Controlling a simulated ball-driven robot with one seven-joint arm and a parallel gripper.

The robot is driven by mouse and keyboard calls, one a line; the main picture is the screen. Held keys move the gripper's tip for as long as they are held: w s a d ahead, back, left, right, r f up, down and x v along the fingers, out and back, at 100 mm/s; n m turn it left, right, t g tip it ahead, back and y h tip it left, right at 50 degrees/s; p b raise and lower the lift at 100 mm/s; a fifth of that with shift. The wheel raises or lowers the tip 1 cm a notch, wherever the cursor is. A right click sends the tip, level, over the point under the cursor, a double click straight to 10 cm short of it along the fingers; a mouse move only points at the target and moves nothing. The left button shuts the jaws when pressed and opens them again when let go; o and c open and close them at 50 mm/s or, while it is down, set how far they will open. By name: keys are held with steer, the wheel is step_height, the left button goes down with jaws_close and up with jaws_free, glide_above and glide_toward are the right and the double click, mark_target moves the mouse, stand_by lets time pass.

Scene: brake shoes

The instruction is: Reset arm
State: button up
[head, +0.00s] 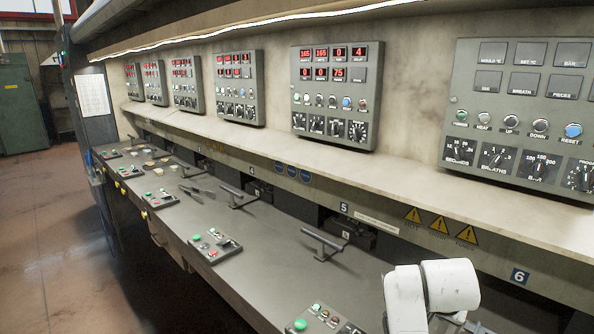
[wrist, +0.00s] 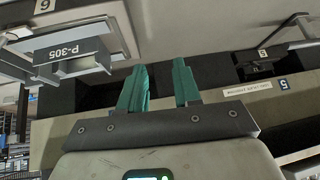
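My gripper (wrist: 161,78) shows in the wrist view with two teal fingers set apart. Nothing is between them. Behind the fingers are the dark openings along the press bench, and the picture is turned upside down. In the head view, white links of my own arm show at the lower right; the gripper itself is out of that picture. The arm is near the bench front (head: 250,262) by the station marked 6 (head: 520,277).
Bar handles (head: 322,243) and button boxes (head: 215,245) stand on the bench. A P-305 part (wrist: 83,52) is at the wrist view's upper left. Open floor (head: 55,230) lies left.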

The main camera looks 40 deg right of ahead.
steer(key=a+f+n+t+y, duration=0.15)
steer(key=a+f+n, duration=0.3)
steer(key=a, duration=0.45)
steer(key=w+a+f+n+t+y, duration=0.1)
steer(key=a+f+n+y, duration=0.2)
steer(key=a+n, duration=0.45)
steer(key=a+f+n+t+y, duration=0.1)
steer(key=a+f+n+y, duration=0.2)
steer(key=a, duration=0.8)
steer(key=s+f+g+h+b, duration=0.1)
steer(key=s+f+g, duration=0.3)
steer(key=s+f, duration=0.5)
steer(key=shift+s+f+g+b, duration=0.25)
steer(key=shift+s+g+b, duration=0.15)
steer(key=shift+s, duration=0.55)
steer(key=shift+a, duration=0.1)
